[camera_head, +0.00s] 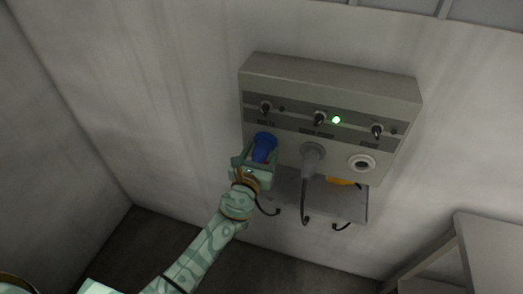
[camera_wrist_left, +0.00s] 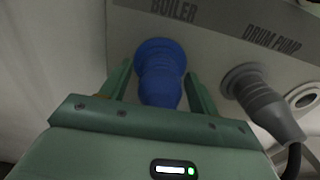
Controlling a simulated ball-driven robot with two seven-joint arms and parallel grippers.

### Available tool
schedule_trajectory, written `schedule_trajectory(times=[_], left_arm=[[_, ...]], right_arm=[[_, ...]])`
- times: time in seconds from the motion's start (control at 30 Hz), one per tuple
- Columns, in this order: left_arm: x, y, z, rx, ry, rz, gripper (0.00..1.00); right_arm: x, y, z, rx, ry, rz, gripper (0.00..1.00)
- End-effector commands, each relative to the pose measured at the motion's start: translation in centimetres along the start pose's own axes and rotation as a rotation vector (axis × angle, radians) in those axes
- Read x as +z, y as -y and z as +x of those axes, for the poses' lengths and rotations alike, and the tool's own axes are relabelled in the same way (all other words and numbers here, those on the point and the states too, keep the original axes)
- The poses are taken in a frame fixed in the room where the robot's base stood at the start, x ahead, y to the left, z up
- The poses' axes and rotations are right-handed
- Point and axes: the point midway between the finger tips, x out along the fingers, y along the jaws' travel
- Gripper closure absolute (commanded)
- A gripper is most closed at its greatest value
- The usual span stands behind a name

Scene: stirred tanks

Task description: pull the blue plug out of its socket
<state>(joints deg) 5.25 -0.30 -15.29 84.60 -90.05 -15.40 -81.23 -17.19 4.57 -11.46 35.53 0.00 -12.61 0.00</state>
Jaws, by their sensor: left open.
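The blue plug (camera_head: 264,146) sits in the left socket of the grey wall panel (camera_head: 330,76). In the left wrist view the blue plug (camera_wrist_left: 160,74) is seated under the label BOILER. My left gripper (camera_head: 257,156) is open, with its fingers on either side of the plug. The left wrist view shows the same gripper (camera_wrist_left: 158,88) with a finger standing apart at each side of the plug. The plug's lower end is partly hidden by the gripper body. My right gripper is not in view.
A grey plug (camera_head: 312,158) with a hanging cable sits in the middle socket, close to the right of my gripper. The right socket (camera_head: 362,163) is empty. A grey table (camera_head: 490,243) stands at the lower right.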

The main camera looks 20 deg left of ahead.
Motion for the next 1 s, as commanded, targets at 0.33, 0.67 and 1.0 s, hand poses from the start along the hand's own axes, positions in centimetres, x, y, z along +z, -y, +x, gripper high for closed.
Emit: schedule_trajectory(times=[0.33,0.67,1.0], left_arm=[[0.0,0.0,0.0,0.001,0.0,0.0,0.75],[0.0,0.0,-0.5,0.001,-0.001,0.0,0.98],[0.0,0.0,-1.9,0.0,0.0,0.0,0.98]], right_arm=[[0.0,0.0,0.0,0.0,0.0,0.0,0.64],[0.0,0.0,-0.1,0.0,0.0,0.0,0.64],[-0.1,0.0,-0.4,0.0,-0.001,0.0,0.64]])
